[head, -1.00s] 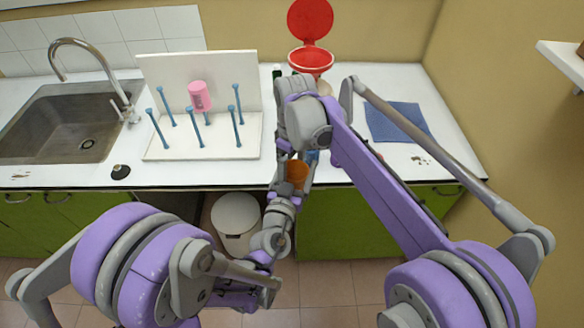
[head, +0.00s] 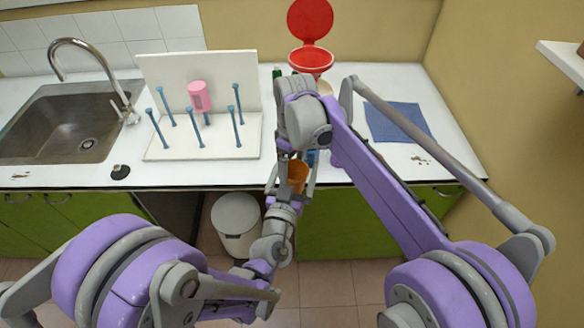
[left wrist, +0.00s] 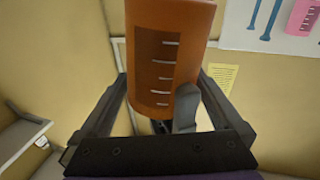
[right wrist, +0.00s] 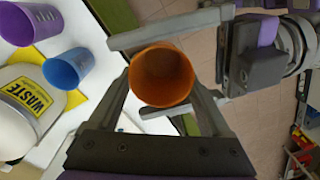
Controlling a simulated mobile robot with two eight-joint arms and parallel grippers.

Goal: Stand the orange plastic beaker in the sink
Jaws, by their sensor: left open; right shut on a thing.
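The orange plastic beaker (head: 298,171) is held in the air at the counter's front edge. My right gripper (right wrist: 160,88) is shut on it; the right wrist view looks into its empty mouth. My left gripper (right wrist: 180,70) is open, with its fingers on either side of the beaker. In the left wrist view the beaker (left wrist: 165,60), with pale graduation marks, stands between the open left fingers; whether they touch it I cannot tell. The metal sink (head: 55,125) is at the far left of the counter in the head view.
A white drying rack (head: 240,145) with blue pegs and a pink beaker (head: 199,96) stands between sink and grippers. A red-lidded waste bin (head: 310,60) is behind. A blue cup (right wrist: 68,67) and purple cup (right wrist: 32,22) stand near it. A white bin (head: 237,215) is below.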

